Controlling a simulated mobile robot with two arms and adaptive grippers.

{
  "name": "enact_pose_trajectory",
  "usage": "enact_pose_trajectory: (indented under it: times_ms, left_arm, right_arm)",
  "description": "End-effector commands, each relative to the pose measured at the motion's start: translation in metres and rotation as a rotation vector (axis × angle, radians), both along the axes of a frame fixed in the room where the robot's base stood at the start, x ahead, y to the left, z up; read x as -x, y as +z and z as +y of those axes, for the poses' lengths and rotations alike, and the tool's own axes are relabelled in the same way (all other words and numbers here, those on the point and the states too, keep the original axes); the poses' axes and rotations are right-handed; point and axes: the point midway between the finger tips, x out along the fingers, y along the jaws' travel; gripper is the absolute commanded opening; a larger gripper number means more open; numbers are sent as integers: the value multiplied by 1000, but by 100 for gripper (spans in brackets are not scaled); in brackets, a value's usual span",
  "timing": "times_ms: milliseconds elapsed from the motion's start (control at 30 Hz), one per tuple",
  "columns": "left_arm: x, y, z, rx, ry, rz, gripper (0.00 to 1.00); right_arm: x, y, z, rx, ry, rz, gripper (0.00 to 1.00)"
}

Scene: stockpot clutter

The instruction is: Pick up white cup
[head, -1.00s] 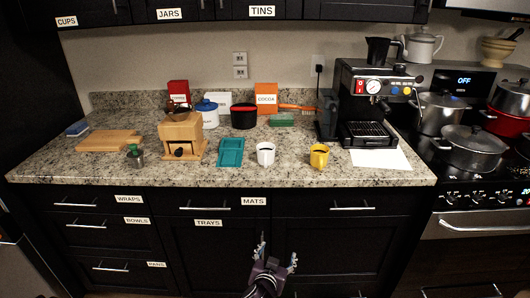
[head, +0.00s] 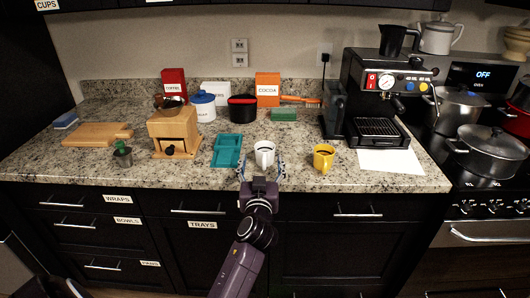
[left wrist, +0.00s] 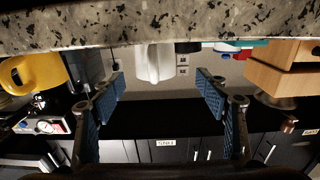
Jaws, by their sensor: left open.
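The white cup (head: 264,152) stands upright near the front edge of the counter, between a teal tray and a yellow cup. My left gripper (head: 262,170) is open in front of it, with one blue-padded finger toward each side of the cup's lower part. In the left wrist view, which is upside down, the white cup (left wrist: 153,64) lies ahead between the open fingers (left wrist: 162,85), a little left of their middle. I see no finger touching it. My right gripper is not in view.
The yellow cup (head: 324,157) stands close on the right, and the teal tray (head: 228,149) lies close on the left. A wooden grinder (head: 175,133) is farther left. A black canister (head: 242,109) and a cocoa box (head: 267,90) stand behind. The espresso machine (head: 377,100) is at right.

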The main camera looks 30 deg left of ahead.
Motion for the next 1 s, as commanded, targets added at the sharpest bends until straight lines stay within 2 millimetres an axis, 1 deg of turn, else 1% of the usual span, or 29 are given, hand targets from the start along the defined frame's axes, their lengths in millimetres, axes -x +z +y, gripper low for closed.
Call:
enact_pose_trajectory:
  times_ms: [67, 133, 300, 400, 533, 700, 800, 1000]
  left_arm:
    - [-8, 2, 4, -1, 0, 0, 68]
    - [-14, 2, 8, -2, 0, 0, 68]
    - [-25, 2, 13, -2, 0, 1, 68]
    - [-37, 2, 17, -3, 0, 2, 68]
    - [-52, 2, 24, -2, -1, 0, 68]
    - [-63, 0, 30, -2, -1, 1, 68]
    - [-65, -1, 32, -1, -1, 2, 68]
    - [-65, -1, 32, 0, -1, 1, 67]
  right_arm:
    - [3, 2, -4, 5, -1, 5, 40]
    - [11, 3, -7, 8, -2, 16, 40]
    - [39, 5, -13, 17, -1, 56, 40]
    - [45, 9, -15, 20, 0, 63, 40]
    - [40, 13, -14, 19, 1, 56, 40]
    - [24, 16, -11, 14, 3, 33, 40]
    - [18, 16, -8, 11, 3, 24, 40]
    - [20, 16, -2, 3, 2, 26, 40]
